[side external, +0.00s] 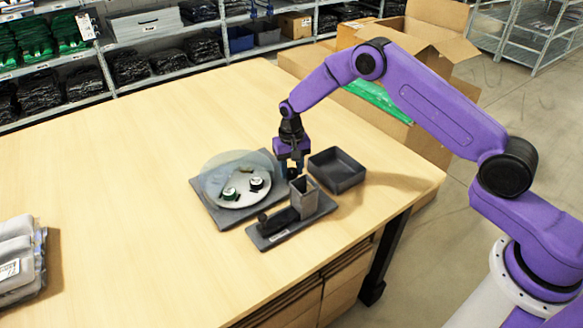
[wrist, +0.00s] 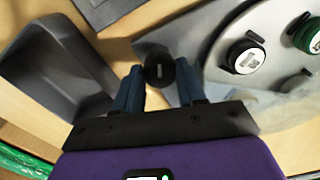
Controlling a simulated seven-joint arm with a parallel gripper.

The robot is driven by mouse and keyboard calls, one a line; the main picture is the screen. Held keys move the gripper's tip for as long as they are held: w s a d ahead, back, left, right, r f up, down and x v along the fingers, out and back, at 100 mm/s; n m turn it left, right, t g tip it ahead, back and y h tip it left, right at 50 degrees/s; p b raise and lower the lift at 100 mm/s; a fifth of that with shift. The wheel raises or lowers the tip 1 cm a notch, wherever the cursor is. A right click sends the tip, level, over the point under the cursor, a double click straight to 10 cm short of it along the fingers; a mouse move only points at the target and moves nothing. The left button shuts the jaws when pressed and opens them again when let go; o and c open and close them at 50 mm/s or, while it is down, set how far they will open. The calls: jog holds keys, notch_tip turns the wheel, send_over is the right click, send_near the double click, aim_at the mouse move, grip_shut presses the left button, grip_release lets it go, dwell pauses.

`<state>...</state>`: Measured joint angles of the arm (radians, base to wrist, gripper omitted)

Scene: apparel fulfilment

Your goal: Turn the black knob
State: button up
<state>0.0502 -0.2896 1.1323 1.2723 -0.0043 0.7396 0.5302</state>
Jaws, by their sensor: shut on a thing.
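My gripper (side external: 292,166) is shut on a black round piece (wrist: 159,69) with a small pale mark on its end. In the wrist view the piece sits between the two blue fingertips (wrist: 160,77). The black knob (side external: 257,184) with a white top stands on a pale round plate (side external: 222,197); it also shows in the wrist view (wrist: 243,57). My gripper is beside the plate, apart from this knob. A green knob (side external: 229,193) stands next to it, also visible in the wrist view (wrist: 304,33). A clear disc (side external: 240,160) overlaps the plate's far side.
A dark open tray (side external: 338,172) lies right of my gripper. A grey base (side external: 283,233) in front carries an upright grey holder (side external: 304,198) and a black part with a round end (side external: 280,220). Grey packs (side external: 16,262) lie far left. The table's middle is clear.

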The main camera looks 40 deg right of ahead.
aim_at(291, 171)
jog(key=n, duration=0.4)
jog(key=shift+n, duration=0.4)
dwell(0.4)
jog(key=o, duration=1.1)
jog(key=shift+r, duration=0.15)
notch_tip(291, 171, up, 17)
jog(key=shift+r, duration=0.1)
jog(key=shift+a, duration=0.1)
